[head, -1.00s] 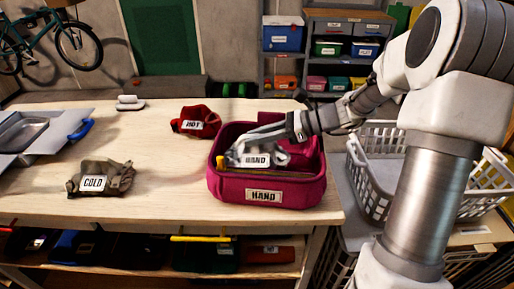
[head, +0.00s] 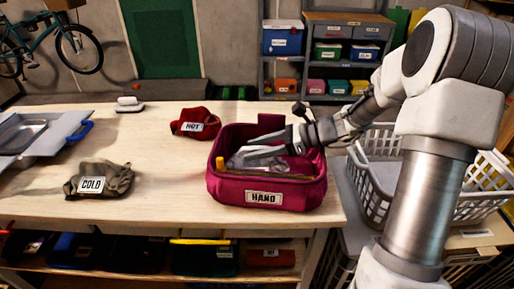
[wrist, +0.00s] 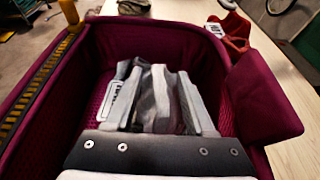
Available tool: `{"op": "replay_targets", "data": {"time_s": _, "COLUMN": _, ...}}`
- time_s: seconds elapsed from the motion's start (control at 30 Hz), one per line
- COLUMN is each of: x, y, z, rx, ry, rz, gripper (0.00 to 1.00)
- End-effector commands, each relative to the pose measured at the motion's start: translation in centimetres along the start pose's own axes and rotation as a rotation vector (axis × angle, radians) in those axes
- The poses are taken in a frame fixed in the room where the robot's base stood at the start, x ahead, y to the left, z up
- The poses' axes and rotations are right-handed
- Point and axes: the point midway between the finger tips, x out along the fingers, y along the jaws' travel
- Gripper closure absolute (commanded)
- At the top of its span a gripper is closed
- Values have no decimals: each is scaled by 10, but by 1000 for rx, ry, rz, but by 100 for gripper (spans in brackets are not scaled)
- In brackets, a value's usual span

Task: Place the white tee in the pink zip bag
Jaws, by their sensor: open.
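The pink zip bag (head: 222,189) with a HAND label stands open on the workbench. The white tee (head: 238,162) is inside it, low and mostly hidden by the front wall. In the wrist view, the tee (wrist: 157,98) shows as crumpled grey-white cloth between and behind my fingers, with part of a white label at its left. My gripper (head: 244,148) reaches into the bag from the right with its fingers apart. In the wrist view, my gripper (wrist: 160,108) is down between the bag's walls (wrist: 235,85), around or just over the cloth. I cannot tell whether the fingers touch it.
A red cloth labelled HOT (head: 196,122) lies behind the bag, and a brown cloth labelled COLD (head: 100,180) lies to its left. A metal tray (head: 28,133) is at the far left. A white laundry basket (head: 372,183) stands right of the bench. The bench's middle is clear.

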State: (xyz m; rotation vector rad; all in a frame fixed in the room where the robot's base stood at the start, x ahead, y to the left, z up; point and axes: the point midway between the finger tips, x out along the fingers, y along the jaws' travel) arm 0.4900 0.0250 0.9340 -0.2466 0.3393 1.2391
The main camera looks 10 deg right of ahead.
Motion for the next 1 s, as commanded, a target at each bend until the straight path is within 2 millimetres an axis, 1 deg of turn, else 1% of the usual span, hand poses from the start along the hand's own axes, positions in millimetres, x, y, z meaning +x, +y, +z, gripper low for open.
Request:
{"op": "replay_targets", "data": {"time_s": 0.07, "x": -1, "y": 0, "z": 3, "rx": -1, "ry": 0, "rz": 0, "gripper": 45}}
{"op": "replay_targets", "data": {"time_s": 0.17, "x": -10, "y": -1, "z": 4, "rx": 0, "ry": 1, "rz": -3, "gripper": 45}}
{"op": "replay_targets", "data": {"time_s": 0.27, "x": -28, "y": -1, "z": 5, "rx": 0, "ry": 1, "rz": -5, "gripper": 45}}
{"op": "replay_targets", "data": {"time_s": 0.5, "x": -81, "y": -1, "z": 5, "rx": 0, "ry": 1, "rz": -5, "gripper": 45}}
{"op": "replay_targets", "data": {"time_s": 0.63, "x": -103, "y": -1, "z": 4, "rx": 1, "ry": 0, "rz": -3, "gripper": 45}}
{"op": "replay_targets", "data": {"time_s": 0.7, "x": -111, "y": -1, "z": 4, "rx": 0, "ry": 0, "rz": -2, "gripper": 45}}
{"op": "replay_targets", "data": {"time_s": 0.8, "x": -118, "y": 0, "z": 3, "rx": 1, "ry": 0, "rz": -1, "gripper": 45}}
{"op": "replay_targets", "data": {"time_s": 1.0, "x": -122, "y": 0, "z": 3, "rx": 1, "ry": 0, "rz": 0, "gripper": 45}}
